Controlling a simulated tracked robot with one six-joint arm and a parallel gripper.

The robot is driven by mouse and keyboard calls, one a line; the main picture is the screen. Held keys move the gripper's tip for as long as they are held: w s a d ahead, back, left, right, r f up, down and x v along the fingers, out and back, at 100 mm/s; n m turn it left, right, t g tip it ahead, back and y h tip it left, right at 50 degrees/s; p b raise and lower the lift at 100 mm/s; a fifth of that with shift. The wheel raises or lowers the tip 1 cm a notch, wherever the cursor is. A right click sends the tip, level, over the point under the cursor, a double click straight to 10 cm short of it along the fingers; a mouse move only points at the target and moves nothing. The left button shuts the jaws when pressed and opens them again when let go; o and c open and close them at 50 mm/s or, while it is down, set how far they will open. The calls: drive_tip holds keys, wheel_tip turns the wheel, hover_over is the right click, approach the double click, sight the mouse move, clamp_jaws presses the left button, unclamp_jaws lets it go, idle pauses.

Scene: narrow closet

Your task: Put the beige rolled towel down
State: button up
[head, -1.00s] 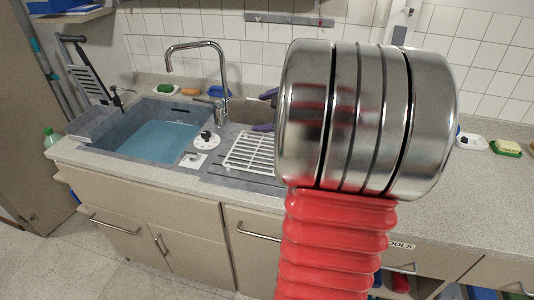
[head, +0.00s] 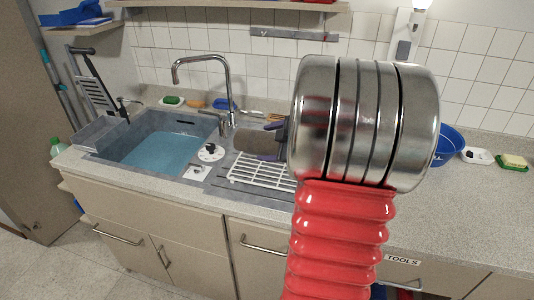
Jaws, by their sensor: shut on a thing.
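The beige rolled towel (head: 256,142) shows as a brownish roll in the head view, just right of the tap and by the white drying rack. My gripper (head: 273,146), with purple fingers, is shut on its right end. The large metal joint of my arm hides most of the gripper and possibly part of the towel. I cannot tell whether the towel touches the rack or counter or hangs above it.
The grey sink (head: 140,123) with blue water and a curved tap (head: 229,88) lies to the left. The white drying rack (head: 262,172) is below the towel. A blue bowl (head: 449,145), a white dish (head: 477,156) and a sponge (head: 513,161) stand at the right rear. The front right counter (head: 450,215) is clear.

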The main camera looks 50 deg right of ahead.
drive_tip(key=shift+f, duration=1.8)
drive_tip(key=o, duration=1.3)
drive_tip(key=shift+f, duration=0.1)
drive_tip(key=v, duration=1.2)
drive_tip(key=shift+w, duration=0.15)
